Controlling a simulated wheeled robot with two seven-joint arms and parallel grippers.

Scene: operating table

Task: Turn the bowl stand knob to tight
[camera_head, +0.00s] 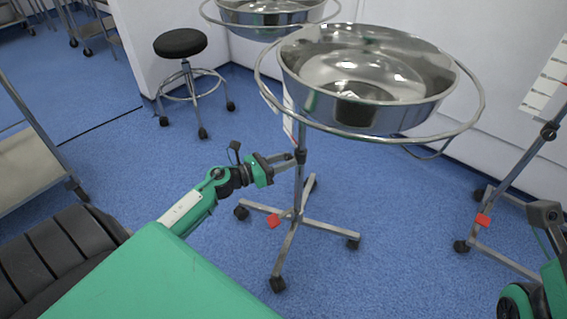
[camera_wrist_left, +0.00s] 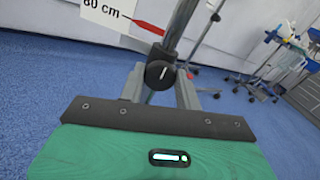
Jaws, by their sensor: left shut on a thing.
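The bowl stand (camera_head: 297,190) is a thin metal pole on a wheeled cross base, with a steel bowl (camera_head: 366,85) in a ring on top. Its knob (camera_head: 300,156) is a small black part on the pole below the bowl. In the left wrist view the knob (camera_wrist_left: 160,75) is round and black with a white line tilted up to the right. My left gripper (camera_head: 290,158) reaches the pole from the left and is shut on the knob, its fingers (camera_wrist_left: 160,88) on either side. My right arm shows at the right edge; its fingertips are not visible.
A second steel bowl (camera_head: 270,12) stands behind. A black stool (camera_head: 181,44) is at the back left. A metal frame with a red tag (camera_head: 483,220) stands at the right.

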